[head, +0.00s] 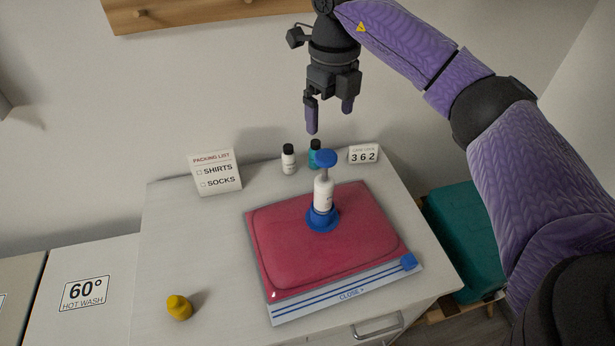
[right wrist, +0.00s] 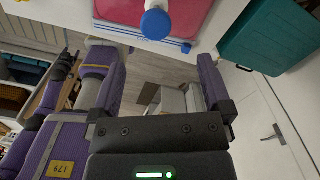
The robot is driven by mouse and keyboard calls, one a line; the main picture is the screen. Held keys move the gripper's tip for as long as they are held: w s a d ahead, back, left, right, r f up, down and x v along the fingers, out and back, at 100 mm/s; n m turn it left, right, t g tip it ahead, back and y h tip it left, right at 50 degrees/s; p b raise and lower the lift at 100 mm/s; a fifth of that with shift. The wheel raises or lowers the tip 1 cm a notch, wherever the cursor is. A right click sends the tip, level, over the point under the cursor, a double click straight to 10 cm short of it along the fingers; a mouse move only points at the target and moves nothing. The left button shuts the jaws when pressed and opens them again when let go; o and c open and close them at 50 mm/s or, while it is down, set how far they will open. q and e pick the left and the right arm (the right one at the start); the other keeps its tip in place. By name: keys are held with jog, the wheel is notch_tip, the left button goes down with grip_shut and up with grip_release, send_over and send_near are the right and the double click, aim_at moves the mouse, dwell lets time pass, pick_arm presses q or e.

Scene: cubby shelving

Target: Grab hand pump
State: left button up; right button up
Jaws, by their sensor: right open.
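The hand pump (head: 323,192) is white with a blue top knob and a blue base. It stands upright on a red vacuum bag (head: 290,262) that lies on the white cabinet top. The blue knob of the pump also shows at the top of the right wrist view (right wrist: 156,24). My right gripper (head: 328,120) is open and empty, above and behind the pump, apart from it. Its fingers (right wrist: 165,85) show spread in the right wrist view. My left gripper is not in view.
Two small bottles (head: 288,160) stand behind the pump, with a packing list card (head: 216,172) and a number card (head: 364,154) beside them. A yellow duck-like object (head: 179,308) sits front left. A teal case (head: 462,240) is right of the cabinet. The left top is mostly clear.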

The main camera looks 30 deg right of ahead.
aim_at(326, 155)
jog(key=shift+w+f, duration=0.3)
jog(key=shift+w, duration=0.25)
jog(key=f, duration=0.3)
jog(key=s+f, duration=0.1)
jog(key=f, duration=0.5)
jog(key=shift+s+a+f, duration=0.15)
jog(key=shift+s+a, duration=0.05)
grip_shut()
